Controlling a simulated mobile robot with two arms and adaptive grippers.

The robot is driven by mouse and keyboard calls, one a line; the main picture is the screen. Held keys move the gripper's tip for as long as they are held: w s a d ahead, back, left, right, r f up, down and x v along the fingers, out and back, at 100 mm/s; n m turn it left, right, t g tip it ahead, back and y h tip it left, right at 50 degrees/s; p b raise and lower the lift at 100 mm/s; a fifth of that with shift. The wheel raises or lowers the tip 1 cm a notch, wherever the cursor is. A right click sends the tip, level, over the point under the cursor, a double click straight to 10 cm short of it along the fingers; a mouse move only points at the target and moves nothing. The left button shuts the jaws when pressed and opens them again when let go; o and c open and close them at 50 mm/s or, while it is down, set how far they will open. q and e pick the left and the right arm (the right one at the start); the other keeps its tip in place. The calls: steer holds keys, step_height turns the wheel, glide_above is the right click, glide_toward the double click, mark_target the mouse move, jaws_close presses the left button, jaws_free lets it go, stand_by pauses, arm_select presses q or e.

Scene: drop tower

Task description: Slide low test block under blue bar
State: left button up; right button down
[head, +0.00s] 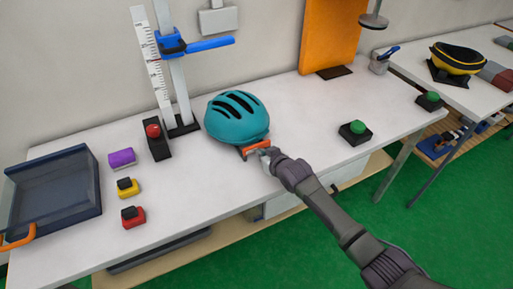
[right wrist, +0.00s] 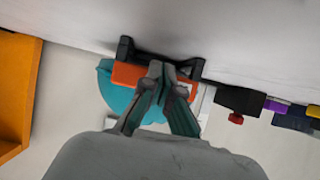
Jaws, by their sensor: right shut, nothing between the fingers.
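The blue bar (head: 209,44) sticks out to the right from the blue clamp on the upright post of the tower, high above the table. A teal helmet (head: 236,114) sits to the right of the tower, on a dark base with an orange handle (head: 258,147) at its front. I cannot tell whether this base is the low test block. My right gripper (head: 266,158) is shut and empty at the handle. In the right wrist view its fingertips (right wrist: 162,70) overlap the orange bar (right wrist: 128,76); contact is unclear. My left gripper is not in view.
The tower's base (head: 184,128) stands near the wall beside a red button (head: 153,130). Purple (head: 122,158), yellow (head: 128,188) and red (head: 133,217) items lie left, near a dark blue tray (head: 55,195). A green button (head: 357,128) is right. The front middle of the table is clear.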

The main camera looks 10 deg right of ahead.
mark_target(252, 141)
steer(key=shift+w+a, duration=0.2)
steer(key=shift+w, duration=0.35)
steer(key=w+b, duration=0.1)
steer(key=w+a+b, duration=0.1)
steer(key=w+b, duration=0.1)
steer(key=w+a+b, duration=0.1)
steer(key=w+b, duration=0.1)
steer(key=shift+w+f, duration=0.1)
steer(key=shift+f, duration=0.05)
steer(key=shift+w+a+b, duration=0.25)
steer(key=shift+w+b, duration=0.4)
steer(key=shift+b, duration=0.1)
